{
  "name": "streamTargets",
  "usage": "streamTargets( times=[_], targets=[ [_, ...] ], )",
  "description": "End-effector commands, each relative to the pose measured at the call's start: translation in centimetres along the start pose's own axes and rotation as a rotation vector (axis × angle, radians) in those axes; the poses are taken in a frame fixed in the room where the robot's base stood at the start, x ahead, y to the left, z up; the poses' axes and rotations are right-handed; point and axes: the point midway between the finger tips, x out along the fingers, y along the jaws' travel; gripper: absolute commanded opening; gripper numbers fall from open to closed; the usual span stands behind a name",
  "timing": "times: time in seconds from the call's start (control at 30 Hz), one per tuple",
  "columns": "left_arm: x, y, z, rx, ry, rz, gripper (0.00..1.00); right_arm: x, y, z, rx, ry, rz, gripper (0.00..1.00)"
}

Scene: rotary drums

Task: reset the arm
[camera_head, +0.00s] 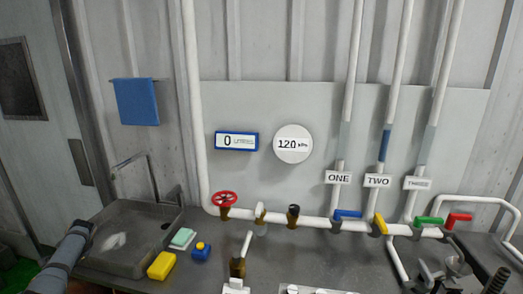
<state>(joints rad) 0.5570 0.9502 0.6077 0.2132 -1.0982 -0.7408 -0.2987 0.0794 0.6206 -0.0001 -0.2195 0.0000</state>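A grey jointed arm part (66,256), which looks like my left arm, rises from the bottom left corner beside the sink. No fingers of my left gripper show. At the bottom right corner, a dark cylinder (497,281) and a grey metallic part (456,264) are partly cut off.
A pipe with a red wheel valve (224,199) and blue (348,214), yellow (380,224), green (429,220) and red (458,217) handles crosses the wall above the counter. A sink (130,262), yellow sponge (161,265) and blue-yellow item (201,252) sit left.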

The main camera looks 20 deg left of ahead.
Motion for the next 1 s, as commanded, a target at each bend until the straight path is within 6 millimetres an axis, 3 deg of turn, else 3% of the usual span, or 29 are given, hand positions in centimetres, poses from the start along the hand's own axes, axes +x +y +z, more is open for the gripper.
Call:
streamTargets(
  times=[0.03, 0.1, 0.2, 0.4, 0.57, 0.6, 0.77, 0.87, 0.97, 1.0],
  targets=[
    [3.2, 1.2, 2.6, 0.005, -0.029, -0.070, 0.00, 0.0, 0.0, 0.0, 0.000, 0.000, 0.000, 0.67],
    [6.4, 2.3, 5.3, 0.003, -0.022, -0.164, 0.00, 0.0, 0.0, 0.0, 0.000, 0.000, 0.000, 0.67],
    [9.6, 3.9, 8.6, 0.015, 0.017, -0.249, 0.00, 0.0, 0.0, 0.0, 0.000, -0.001, 0.000, 0.67],
    [13.4, 7.5, 14.3, 0.062, 0.117, -0.301, 0.00, 0.0, 0.0, 0.1, 0.000, -0.002, 0.000, 0.67],
    [15.2, 10.6, 18.8, 0.101, 0.195, -0.273, 0.00, 0.0, 0.0, 0.1, 0.000, -0.003, 0.000, 0.67],
    [15.7, 12.8, 18.1, 0.080, 0.201, -0.247, 0.00, 0.0, 0.0, 0.1, 0.000, -0.002, 0.000, 0.67],
    [17.2, 20.1, 18.4, 0.048, 0.199, -0.154, 0.00, 0.0, 0.0, 0.3, 0.000, -0.004, 0.000, 0.67],
    [17.9, 25.5, 18.5, 0.028, 0.199, -0.087, 0.00, 0.0, 0.0, 0.3, 0.000, -0.004, 0.000, 0.67],
    [18.2, 32.0, 18.6, 0.003, 0.198, -0.007, 0.00, 0.0, 0.0, 0.2, 0.000, -0.004, 0.000, 0.67],
    [18.1, 35.1, 18.6, -0.009, 0.198, 0.031, 0.00, 0.0, 0.0, 0.2, 0.000, -0.004, 0.000, 0.67]
  ],
)
